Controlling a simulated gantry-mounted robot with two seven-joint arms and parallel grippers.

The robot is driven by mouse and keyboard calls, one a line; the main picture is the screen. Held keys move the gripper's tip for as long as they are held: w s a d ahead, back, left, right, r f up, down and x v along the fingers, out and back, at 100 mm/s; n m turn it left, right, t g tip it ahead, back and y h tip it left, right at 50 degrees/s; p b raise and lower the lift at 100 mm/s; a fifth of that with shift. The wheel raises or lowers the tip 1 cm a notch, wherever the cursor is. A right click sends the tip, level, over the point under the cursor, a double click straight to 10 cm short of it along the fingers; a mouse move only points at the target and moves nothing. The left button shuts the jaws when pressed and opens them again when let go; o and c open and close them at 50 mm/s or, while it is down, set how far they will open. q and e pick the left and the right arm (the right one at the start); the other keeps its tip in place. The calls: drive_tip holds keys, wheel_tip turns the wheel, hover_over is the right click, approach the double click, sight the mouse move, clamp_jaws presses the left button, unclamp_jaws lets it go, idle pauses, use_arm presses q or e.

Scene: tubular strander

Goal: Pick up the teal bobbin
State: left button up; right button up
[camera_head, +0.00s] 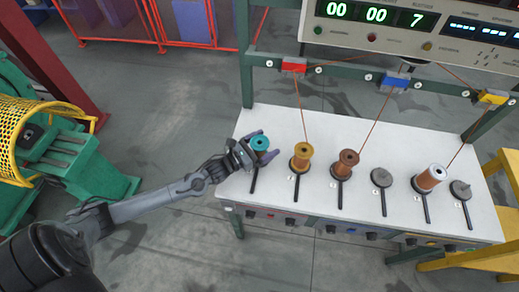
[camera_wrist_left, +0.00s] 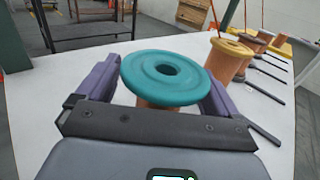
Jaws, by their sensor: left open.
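The teal bobbin (camera_head: 260,143) stands at the left end of the white table (camera_head: 300,202), at the tip of my left arm. My left gripper (camera_head: 259,147) is open, with one finger on each side of the bobbin. In the left wrist view the bobbin (camera_wrist_left: 165,78) has a teal top flange with a dark centre hole and a copper-coloured body. The purple fingers of the gripper (camera_wrist_left: 160,88) flank it, with a gap visible at the left finger; whether the right finger touches is unclear. My right gripper is not in view.
A yellow-topped bobbin (camera_head: 301,157), a brown one (camera_head: 345,164) and a white-topped one (camera_head: 431,178) stand to the right on the same table. Black levers lie in front of them. A green frame (camera_head: 246,60) with wires rises behind. A yellow mesh guard (camera_head: 22,130) is at left.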

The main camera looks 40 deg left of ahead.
use_arm(q)
drive_tip(key=c, duration=1.1)
drive_tip(key=shift+o, duration=0.2)
drive_tip(key=shift+r, duration=0.1)
